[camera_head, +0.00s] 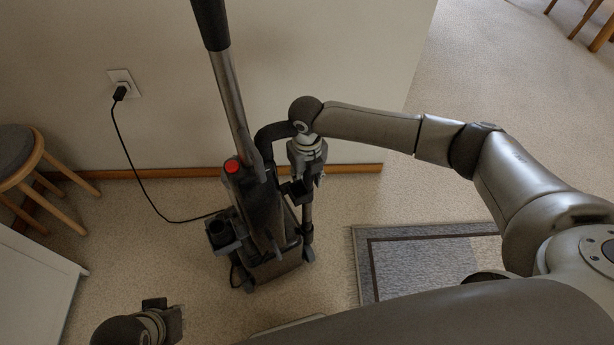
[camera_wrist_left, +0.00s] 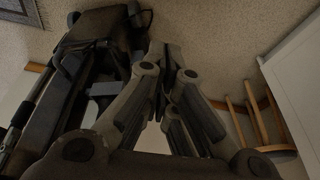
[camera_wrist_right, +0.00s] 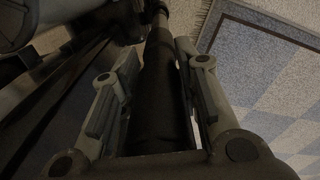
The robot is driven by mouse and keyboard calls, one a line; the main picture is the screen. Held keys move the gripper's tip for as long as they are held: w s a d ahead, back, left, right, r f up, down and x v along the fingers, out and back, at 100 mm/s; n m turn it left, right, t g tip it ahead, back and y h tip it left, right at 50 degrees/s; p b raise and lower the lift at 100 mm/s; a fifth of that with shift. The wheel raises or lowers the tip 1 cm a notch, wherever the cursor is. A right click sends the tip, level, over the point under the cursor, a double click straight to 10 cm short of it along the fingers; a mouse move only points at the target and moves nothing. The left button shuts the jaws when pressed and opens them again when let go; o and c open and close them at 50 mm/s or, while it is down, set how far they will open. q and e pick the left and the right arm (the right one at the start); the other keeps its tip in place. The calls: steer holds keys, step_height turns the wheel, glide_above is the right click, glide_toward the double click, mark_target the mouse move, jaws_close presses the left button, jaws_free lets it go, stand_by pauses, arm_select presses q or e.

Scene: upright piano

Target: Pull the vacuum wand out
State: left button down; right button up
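The upright vacuum (camera_head: 262,215), dark grey with a red button, stands on the carpet by the wall. Its wand (camera_head: 307,218) is a thin upright tube on its right side, with a hose (camera_head: 272,133) curving at the top. My right gripper (camera_head: 304,187) is at the wand from above. In the right wrist view the fingers lie close on both sides of the dark wand (camera_wrist_right: 160,105) and look closed on it; the exact contact is dark. My left gripper (camera_head: 168,315) is left of the vacuum, apart from it. Its fingers (camera_wrist_left: 165,80) are together and empty.
A black cord runs from the vacuum to a wall outlet (camera_head: 123,83). A wooden stool (camera_head: 35,165) and a white cabinet (camera_head: 35,290) stand at the left. A grey rug (camera_head: 425,255) lies right of the vacuum.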

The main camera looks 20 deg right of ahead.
jaws_close()
steer(key=shift+r, duration=0.2)
steer(key=shift+r+p, duration=0.1)
steer(key=shift+p, duration=0.2)
steer(key=shift+r, duration=0.2)
arm_select(q)
steer(key=shift+p+x, duration=0.5)
steer(key=shift+x, duration=2.25)
arm_select(e)
steer(key=shift+r, duration=0.3)
steer(key=shift+r+p, duration=0.35)
arm_select(q)
steer(key=shift+s+d+f+p, duration=0.1)
steer(key=shift+f+p, duration=0.1)
steer(key=shift+f, duration=1.05)
steer(key=shift+s+d+f+p, duration=0.1)
steer(key=shift+f+p, duration=0.1)
steer(key=shift+f, duration=1)
arm_select(e)
steer(key=shift+r, duration=0.35)
